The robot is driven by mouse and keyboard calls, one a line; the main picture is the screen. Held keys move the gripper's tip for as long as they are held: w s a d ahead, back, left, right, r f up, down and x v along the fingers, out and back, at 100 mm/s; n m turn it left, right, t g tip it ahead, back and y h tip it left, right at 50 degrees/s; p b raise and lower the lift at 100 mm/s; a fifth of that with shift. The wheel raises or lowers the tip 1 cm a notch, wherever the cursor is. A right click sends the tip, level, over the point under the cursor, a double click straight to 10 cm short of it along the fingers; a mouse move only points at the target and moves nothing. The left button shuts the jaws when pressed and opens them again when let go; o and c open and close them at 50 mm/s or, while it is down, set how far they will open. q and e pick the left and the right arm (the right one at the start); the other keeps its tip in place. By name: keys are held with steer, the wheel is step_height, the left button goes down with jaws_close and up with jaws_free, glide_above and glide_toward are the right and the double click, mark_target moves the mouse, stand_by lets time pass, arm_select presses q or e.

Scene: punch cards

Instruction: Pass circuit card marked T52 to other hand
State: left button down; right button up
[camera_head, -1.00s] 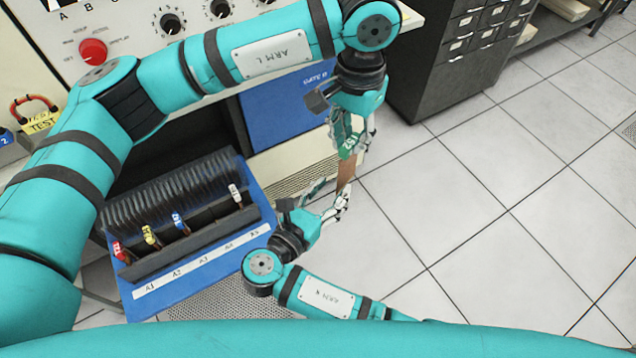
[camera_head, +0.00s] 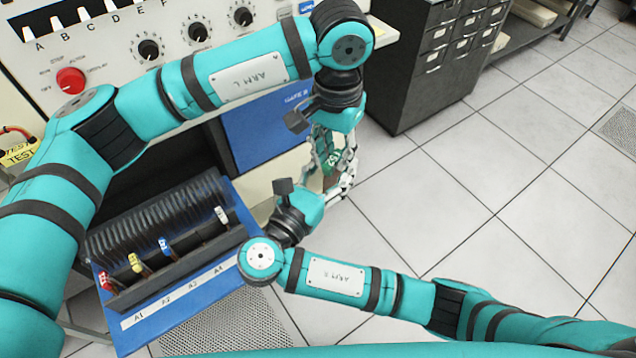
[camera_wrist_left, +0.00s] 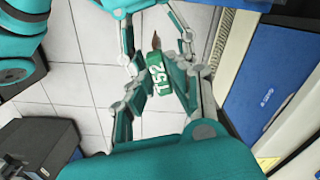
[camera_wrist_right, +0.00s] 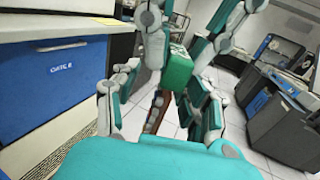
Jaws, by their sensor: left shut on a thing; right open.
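The circuit card marked T52 has a green handle (camera_head: 333,162) and a brown board. The label T52 reads clearly on the handle in the left wrist view (camera_wrist_left: 155,86), with the brown board (camera_wrist_left: 157,46) beyond it. My left gripper (camera_head: 329,150) is shut on the green handle, holding the card in the air. My right gripper (camera_head: 327,188) is open just below, its fingers on either side of the card. In the right wrist view the green handle (camera_wrist_right: 178,68) and brown board (camera_wrist_right: 154,114) show between its fingers. Contact there cannot be told.
A blue card rack (camera_head: 180,305) with several tagged cards stands at lower left. A control panel with a red knob (camera_head: 70,80) is behind it. A dark drawer cabinet (camera_head: 425,75) stands at the back. Open tiled floor (camera_head: 480,190) lies to the right.

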steer(key=shift+x, duration=1.25)
steer(key=shift+c, duration=0.4)
steer(key=shift+a, duration=0.1)
jaws_close()
steer(key=c, duration=0.8)
jaws_free()
steer(key=o, duration=0.9)
